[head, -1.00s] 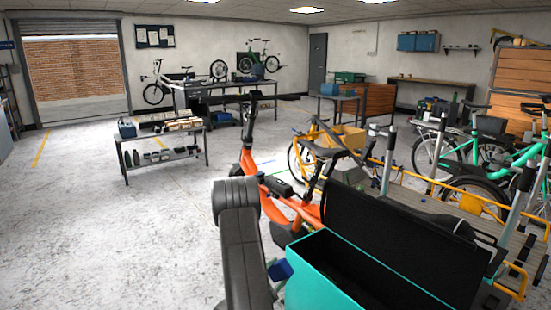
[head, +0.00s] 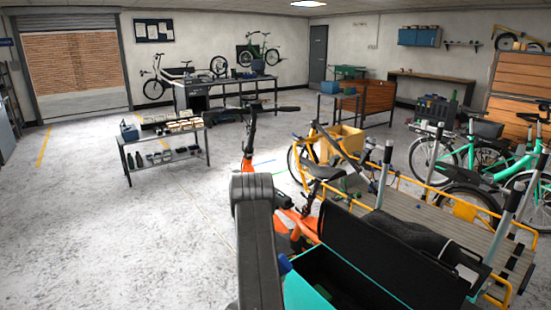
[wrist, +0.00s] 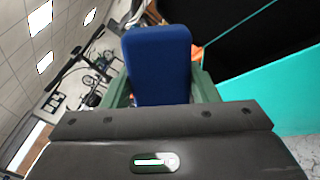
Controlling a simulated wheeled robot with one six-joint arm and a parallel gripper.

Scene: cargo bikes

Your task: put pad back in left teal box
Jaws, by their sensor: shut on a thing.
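The teal box (head: 312,292) stands at the bottom of the head view with its black lid open and its dark inside showing. The blue pad (wrist: 158,65) is between the green fingers of my gripper (wrist: 160,88) in the wrist view, and the gripper is shut on it. In the head view a small bit of the pad (head: 285,264) shows beside the box's left far corner; my arm hides most of the gripper. The teal wall and dark inside of the box (wrist: 265,85) are to the right of the pad in the wrist view.
An orange bike frame (head: 290,228) is just beyond the box. A yellow cargo bike with a slatted deck (head: 405,205) stands to the right. A low bench with tools (head: 165,140) is at the left. The floor at the left is clear.

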